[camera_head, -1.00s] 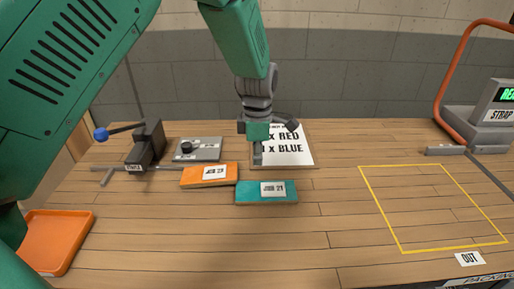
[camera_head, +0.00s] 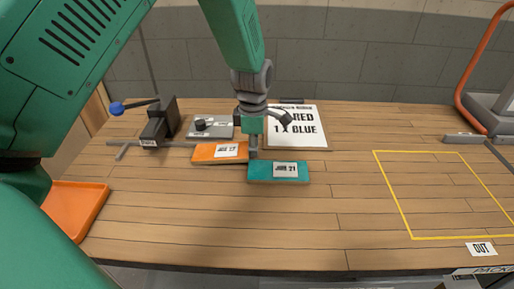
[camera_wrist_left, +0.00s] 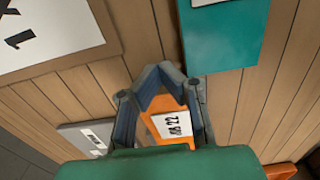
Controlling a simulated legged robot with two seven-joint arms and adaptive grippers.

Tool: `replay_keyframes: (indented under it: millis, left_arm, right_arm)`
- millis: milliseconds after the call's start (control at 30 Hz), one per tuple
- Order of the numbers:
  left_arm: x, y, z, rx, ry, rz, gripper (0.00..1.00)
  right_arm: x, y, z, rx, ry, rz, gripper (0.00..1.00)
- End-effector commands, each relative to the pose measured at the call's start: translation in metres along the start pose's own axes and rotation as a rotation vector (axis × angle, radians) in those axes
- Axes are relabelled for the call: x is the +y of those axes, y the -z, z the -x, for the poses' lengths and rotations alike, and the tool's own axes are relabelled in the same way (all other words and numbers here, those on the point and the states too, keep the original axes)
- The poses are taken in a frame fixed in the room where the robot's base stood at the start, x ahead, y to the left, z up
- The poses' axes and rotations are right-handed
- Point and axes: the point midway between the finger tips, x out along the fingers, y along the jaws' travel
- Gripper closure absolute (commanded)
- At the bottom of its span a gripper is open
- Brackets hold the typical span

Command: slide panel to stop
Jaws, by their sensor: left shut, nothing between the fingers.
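An orange panel (camera_head: 207,155) with a white date label lies flat on the wooden table. A teal panel (camera_head: 262,173) labelled JAN 21 lies just right of it and nearer to me. My left gripper (camera_head: 253,154) is shut and empty, pointing down at the right end of the orange panel, behind the teal panel's left end. I cannot tell whether it touches either one. In the left wrist view the orange panel (camera_wrist_left: 162,105) shows between and beyond the fingers, and the teal panel (camera_wrist_left: 225,40) is at the top right. My right gripper is not in view. I cannot tell which part is the stop.
A dark lever device (camera_head: 160,122), a grey plate with a knob (camera_head: 218,133) and a thin grey rail (camera_head: 182,144) are left. An orange tray (camera_head: 80,205) stands front left. A yellow outline (camera_head: 405,210) marks free table at right.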

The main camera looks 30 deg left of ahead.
Motion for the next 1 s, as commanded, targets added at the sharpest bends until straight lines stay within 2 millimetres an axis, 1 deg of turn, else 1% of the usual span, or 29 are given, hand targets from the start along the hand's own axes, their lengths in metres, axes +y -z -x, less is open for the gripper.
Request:
replay_keyframes:
  millis: [33, 67, 167, 300, 600, 700, 800, 1000]
  left_arm:
    - [-0.001, 0.009, 0.003, 0.002, 0.004, 0.005, 1.00]
    - [-0.001, 0.016, 0.004, 0.002, 0.004, 0.005, 1.00]
    - [-0.001, 0.044, 0.006, 0.002, 0.006, 0.009, 1.00]
    - [-0.001, 0.087, 0.006, 0.001, 0.005, 0.009, 1.00]
    - [-0.001, 0.174, 0.004, 0.000, 0.003, 0.008, 1.00]
    - [-0.001, 0.194, 0.003, 0.001, 0.002, 0.006, 1.00]
    - [-0.001, 0.205, 0.002, 0.002, 0.001, 0.002, 1.00]
    - [-0.001, 0.209, 0.001, 0.005, 0.000, 0.001, 1.00]
  right_arm:
    - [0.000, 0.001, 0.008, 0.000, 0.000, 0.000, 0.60]
    - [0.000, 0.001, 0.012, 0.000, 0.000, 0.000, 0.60]
    - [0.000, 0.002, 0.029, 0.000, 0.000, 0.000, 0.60]
    - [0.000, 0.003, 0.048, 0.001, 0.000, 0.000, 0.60]
    - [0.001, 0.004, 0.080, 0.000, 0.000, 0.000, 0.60]
    - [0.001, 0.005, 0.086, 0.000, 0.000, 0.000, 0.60]
    - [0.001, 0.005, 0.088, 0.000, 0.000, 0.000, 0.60]
    - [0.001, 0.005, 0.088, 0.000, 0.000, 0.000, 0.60]
